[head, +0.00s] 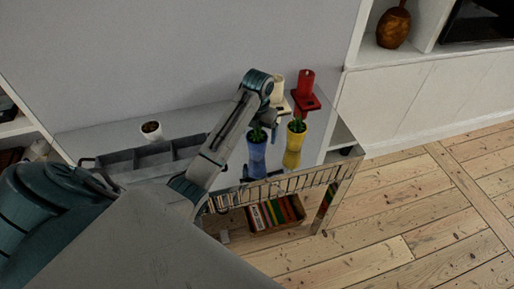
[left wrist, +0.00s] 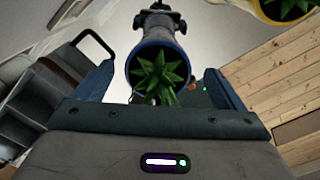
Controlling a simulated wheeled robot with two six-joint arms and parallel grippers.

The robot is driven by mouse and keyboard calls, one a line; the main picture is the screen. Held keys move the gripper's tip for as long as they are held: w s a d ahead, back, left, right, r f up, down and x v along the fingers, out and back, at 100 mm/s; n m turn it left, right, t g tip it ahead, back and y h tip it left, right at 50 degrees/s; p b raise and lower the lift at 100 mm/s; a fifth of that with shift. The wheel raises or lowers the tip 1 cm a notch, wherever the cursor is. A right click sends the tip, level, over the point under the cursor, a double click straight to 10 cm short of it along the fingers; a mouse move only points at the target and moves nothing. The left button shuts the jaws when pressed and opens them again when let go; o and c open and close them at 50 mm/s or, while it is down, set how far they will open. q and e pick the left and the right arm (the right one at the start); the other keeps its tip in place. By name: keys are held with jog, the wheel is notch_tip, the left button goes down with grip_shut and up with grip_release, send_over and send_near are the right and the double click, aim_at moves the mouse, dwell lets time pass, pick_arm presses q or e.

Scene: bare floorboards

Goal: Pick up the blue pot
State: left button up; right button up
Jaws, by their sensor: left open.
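The blue pot (head: 257,157), a tall vase shape with a green spiky plant, stands upright near the right end of the grey table (head: 203,122). My left gripper (head: 265,124) is over its top in the head view, fingers pointing down. In the left wrist view the blue pot (left wrist: 160,45) lies between the two spread fingers of the left gripper (left wrist: 157,88), with the plant facing the camera. The fingers look apart from the pot's rim. My right gripper is not in view.
A yellow pot (head: 292,156) with a plant stands close right of the blue pot. A red candle holder (head: 305,95) and a cream candle (head: 277,88) are behind. A small white pot (head: 152,131) and grey divided tray (head: 140,160) are left. Books fill a box (head: 250,219) below.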

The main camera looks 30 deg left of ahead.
pick_arm(q)
jog(key=shift+s+f+b, duration=0.1)
jog(key=shift+f+b, duration=0.35)
jog(key=shift+f, duration=0.45)
jog(key=shift+a+f, duration=0.1)
jog(key=shift+f, duration=0.25)
jog(key=shift+f+p, duration=0.35)
jog(key=shift+f, duration=0.45)
jog(key=shift+r, duration=0.1)
jog(key=c, duration=1.4)
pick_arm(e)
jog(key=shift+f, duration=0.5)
pick_arm(q)
jog(key=shift+o, duration=0.2)
jog(key=shift+r, duration=0.1)
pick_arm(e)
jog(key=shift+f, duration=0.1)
